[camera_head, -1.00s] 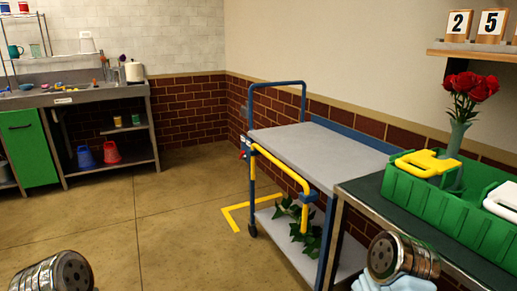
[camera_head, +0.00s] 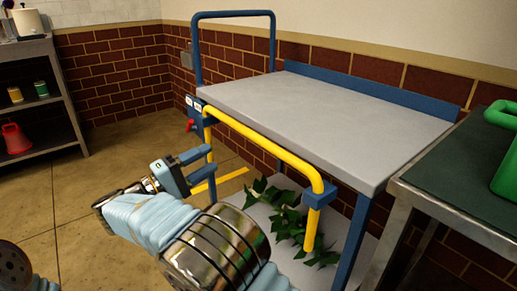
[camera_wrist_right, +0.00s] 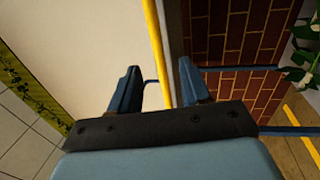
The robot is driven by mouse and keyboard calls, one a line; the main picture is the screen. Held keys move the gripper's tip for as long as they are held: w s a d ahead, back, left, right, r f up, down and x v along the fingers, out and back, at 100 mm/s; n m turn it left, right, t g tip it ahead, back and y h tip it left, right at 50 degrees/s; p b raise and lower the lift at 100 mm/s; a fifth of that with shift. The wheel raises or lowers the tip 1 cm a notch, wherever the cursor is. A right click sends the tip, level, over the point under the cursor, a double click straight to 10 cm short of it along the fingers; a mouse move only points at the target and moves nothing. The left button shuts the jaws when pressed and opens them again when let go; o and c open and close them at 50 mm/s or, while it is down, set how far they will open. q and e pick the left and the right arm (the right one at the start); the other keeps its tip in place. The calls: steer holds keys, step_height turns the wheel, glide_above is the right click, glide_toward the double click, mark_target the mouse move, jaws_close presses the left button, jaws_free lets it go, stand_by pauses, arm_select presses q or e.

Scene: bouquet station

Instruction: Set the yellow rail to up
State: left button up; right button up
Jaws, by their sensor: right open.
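The yellow rail (camera_head: 265,143) is on the near side of the blue-framed cart (camera_head: 330,110). Its long bar runs just below the grey top's edge, and its end legs point down toward the lower shelf. A blue bracket (camera_head: 319,194) holds its right end. My right gripper (camera_head: 210,167) is open, beside the rail's left leg. In the right wrist view the yellow rail (camera_wrist_right: 152,40) lines up with the gap between the open fingers (camera_wrist_right: 157,85); whether it is inside the gap I cannot tell. My left gripper is out of view; only part of that arm shows.
A red knob (camera_head: 190,126) sits on the cart's left corner. Green leaves (camera_head: 285,215) lie on the lower shelf. A dark-topped table (camera_head: 465,165) with a green container (camera_head: 506,165) stands close on the right. Floor at the left is clear up to the metal shelf unit (camera_head: 45,125).

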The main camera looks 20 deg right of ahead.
mark_target(246, 136)
steer(key=x, duration=1.3)
steer(key=shift+s+d+r+b, duration=0.1)
steer(key=shift+d+r+b, duration=0.15)
steer(key=shift+r+b, duration=0.1)
jaws_close()
